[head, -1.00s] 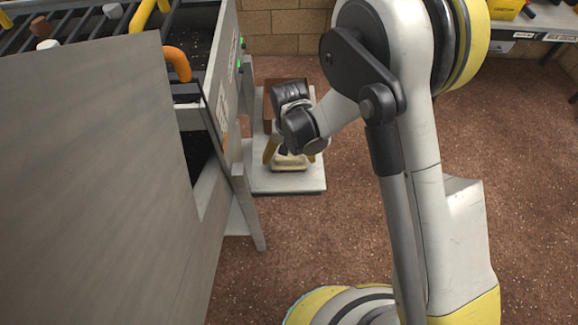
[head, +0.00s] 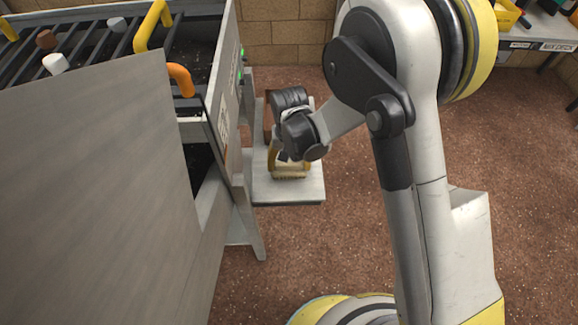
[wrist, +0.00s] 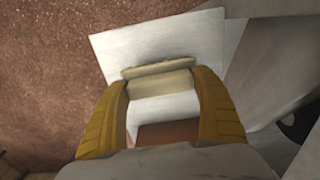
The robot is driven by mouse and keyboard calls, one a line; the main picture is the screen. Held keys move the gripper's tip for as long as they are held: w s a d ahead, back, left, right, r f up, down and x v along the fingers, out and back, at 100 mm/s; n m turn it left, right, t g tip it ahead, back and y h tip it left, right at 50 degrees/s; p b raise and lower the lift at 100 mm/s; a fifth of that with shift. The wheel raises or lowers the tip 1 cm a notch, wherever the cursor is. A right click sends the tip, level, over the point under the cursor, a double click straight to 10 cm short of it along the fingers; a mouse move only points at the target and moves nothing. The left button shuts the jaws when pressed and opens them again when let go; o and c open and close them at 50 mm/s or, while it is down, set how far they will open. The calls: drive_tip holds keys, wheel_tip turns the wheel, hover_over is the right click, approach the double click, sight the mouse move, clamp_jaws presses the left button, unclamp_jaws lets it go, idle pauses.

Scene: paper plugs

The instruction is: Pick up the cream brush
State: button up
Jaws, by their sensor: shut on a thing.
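The cream brush (head: 290,174) is over the small pale table (head: 288,197), near its front edge. My gripper (head: 290,164) reaches down to it from above, with its yellow fingers on either side. In the wrist view, the brush (wrist: 160,72) is a pale block with a wider, thin edge, lying crosswise between the fingertips of my gripper (wrist: 160,82). The fingers are shut on it. I cannot tell whether the brush is still touching the table. My wrist hides part of it in the head view.
A brown block (head: 268,125) stands behind the brush on the small table, partly hidden by my wrist. A large grey machine with a sloping panel (head: 100,190) and an orange handle (head: 180,79) is close on the left. Speckled floor (head: 350,230) lies open on the right.

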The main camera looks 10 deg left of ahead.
wheel_tip(320, 180, up, 2)
drive_tip(key=shift+r+p, duration=0.25)
drive_tip(key=shift+p, duration=0.2)
drive_tip(key=w+d+r+p, duration=0.2)
drive_tip(key=d+r+p, duration=0.2)
drive_tip(key=d, duration=0.7)
wheel_tip(320, 180, up, 2)
drive_tip(key=shift+d+r, duration=0.2)
drive_tip(key=shift+d, duration=0.05)
drive_tip(key=shift+w, duration=0.1)
